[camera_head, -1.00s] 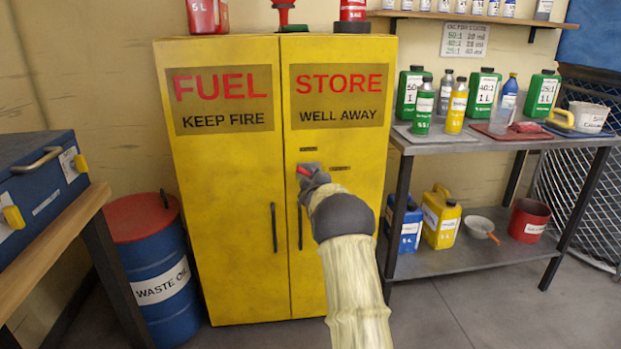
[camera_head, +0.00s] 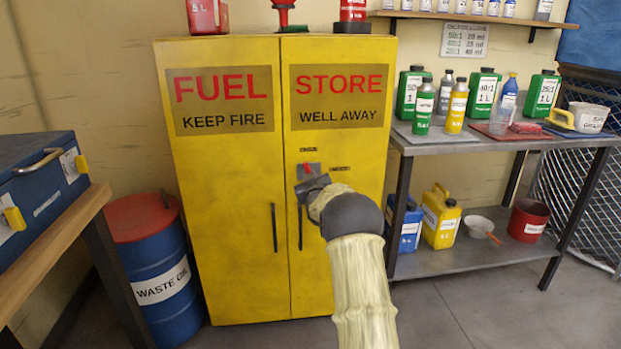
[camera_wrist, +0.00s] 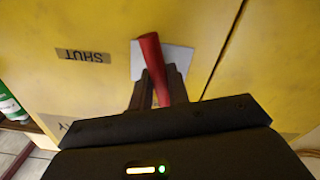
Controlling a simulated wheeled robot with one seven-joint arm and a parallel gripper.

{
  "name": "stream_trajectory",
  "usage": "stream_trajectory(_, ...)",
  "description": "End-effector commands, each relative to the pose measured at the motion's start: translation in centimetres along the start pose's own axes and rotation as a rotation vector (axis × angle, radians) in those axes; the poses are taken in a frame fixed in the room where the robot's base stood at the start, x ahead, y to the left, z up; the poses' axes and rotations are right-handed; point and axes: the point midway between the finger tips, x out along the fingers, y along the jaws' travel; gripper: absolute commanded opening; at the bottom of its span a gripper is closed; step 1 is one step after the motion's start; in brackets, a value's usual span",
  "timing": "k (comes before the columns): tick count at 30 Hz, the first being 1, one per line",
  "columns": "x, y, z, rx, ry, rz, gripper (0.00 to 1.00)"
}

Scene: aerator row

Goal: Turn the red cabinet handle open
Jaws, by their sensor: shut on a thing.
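The red handle (camera_head: 307,168) sits on a grey plate on the right door of the yellow cabinet (camera_head: 230,170). In the wrist view the handle (camera_wrist: 151,52) runs from the pale plate (camera_wrist: 180,60) down between my dark fingers. My gripper (camera_head: 310,184) is shut on the handle; it also shows in the wrist view (camera_wrist: 158,88). The handle leans slightly off upright in the head view. A small label (camera_wrist: 83,56) beside the plate reads SHUT, upside down in the wrist view. Another small label (camera_head: 308,149) above the plate is too small to read. Both cabinet doors are closed.
A long dark door pull (camera_head: 274,228) is on the left door, and another is partly beside my gripper. A blue waste oil drum (camera_head: 158,290) stands left of the cabinet. A metal shelf table (camera_head: 470,262) with bottles stands close on the right.

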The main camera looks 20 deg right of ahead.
Motion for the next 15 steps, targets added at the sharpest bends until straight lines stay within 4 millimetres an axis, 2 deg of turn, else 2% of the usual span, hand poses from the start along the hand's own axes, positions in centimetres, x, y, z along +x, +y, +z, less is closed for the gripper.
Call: stream_trajectory(15, 0.00, 0.03, 0.11, 0.494, -0.001, 0.001, 0.00)
